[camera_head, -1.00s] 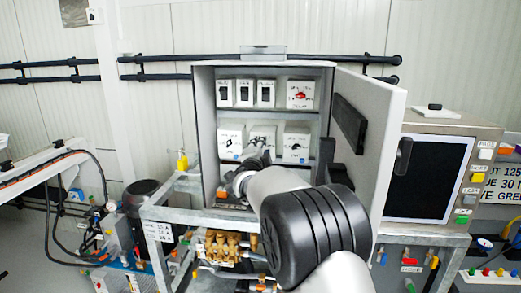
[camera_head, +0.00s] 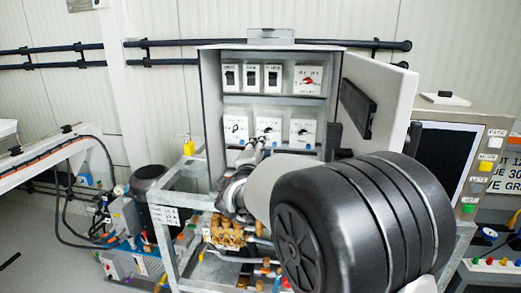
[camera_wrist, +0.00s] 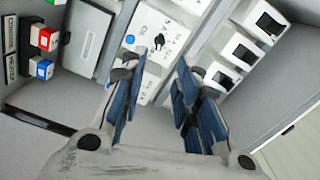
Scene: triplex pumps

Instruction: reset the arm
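My gripper (camera_wrist: 158,100) shows in the wrist view with its two blue-padded fingers apart and nothing between them. Past the fingertips is a white switch box (camera_wrist: 168,35) with a black knob. In the head view my arm reaches up from the lower right toward the open grey cabinet (camera_head: 210,120). The gripper end (camera_head: 258,148) is small there, in front of the lower row of switch boxes, and partly hidden by my arm.
The cabinet door (camera_head: 377,105) stands open on the right, close to my arm. A screen panel (camera_head: 437,160) is further right. Brass pump parts (camera_head: 225,232) and a metal frame (camera_head: 180,188) lie below the cabinet. A sloped bench (camera_head: 45,158) is at left.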

